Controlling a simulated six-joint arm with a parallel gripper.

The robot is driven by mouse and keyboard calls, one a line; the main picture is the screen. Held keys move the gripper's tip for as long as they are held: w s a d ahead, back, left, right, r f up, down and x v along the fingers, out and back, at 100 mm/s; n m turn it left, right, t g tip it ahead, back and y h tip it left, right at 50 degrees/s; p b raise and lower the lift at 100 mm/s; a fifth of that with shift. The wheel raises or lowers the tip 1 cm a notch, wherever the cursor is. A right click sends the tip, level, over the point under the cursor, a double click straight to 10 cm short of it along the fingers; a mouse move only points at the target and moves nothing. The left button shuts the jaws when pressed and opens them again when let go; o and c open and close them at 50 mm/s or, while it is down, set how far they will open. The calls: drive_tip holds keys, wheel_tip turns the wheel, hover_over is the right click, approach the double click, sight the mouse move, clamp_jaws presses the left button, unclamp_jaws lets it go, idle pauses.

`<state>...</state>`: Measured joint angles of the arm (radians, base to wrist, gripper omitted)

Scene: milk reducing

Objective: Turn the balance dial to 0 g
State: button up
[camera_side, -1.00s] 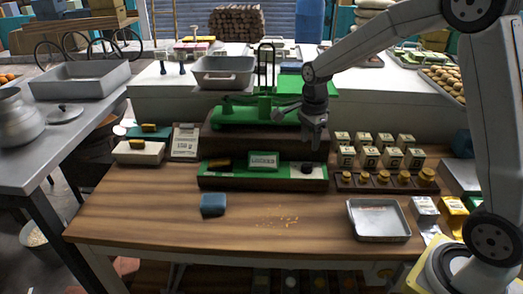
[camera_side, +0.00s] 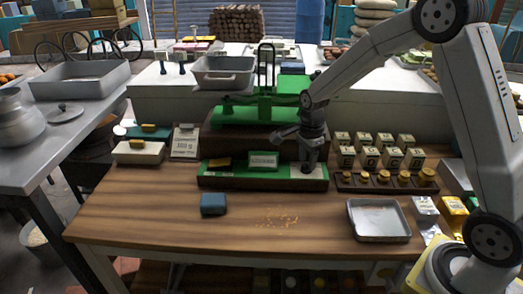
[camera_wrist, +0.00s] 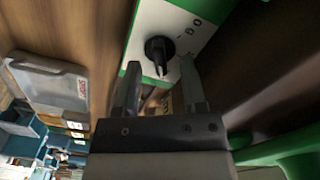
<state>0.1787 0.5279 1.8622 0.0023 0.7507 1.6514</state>
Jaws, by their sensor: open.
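The balance dial (camera_wrist: 159,50) is a black knob with a pointer, on a white panel at the right end of the green and dark wood balance base (camera_side: 225,183). Printed marks with zeros show beside it in the wrist view; I cannot read them all or the exact setting. My gripper (camera_side: 310,166) is lowered over the dial in the side view and hides it there. In the wrist view my gripper (camera_wrist: 161,75) is open, with its two fingers apart and their tips near either side of the knob. Whether they touch it is unclear.
The green balance (camera_side: 240,115) stands behind the base. Weights on a wooden rack (camera_side: 350,186) and several small labelled boxes (camera_side: 391,158) stand close to the right. The table front is largely clear.

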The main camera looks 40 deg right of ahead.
drive_tip(key=shift+f, duration=0.55)
clamp_jaws()
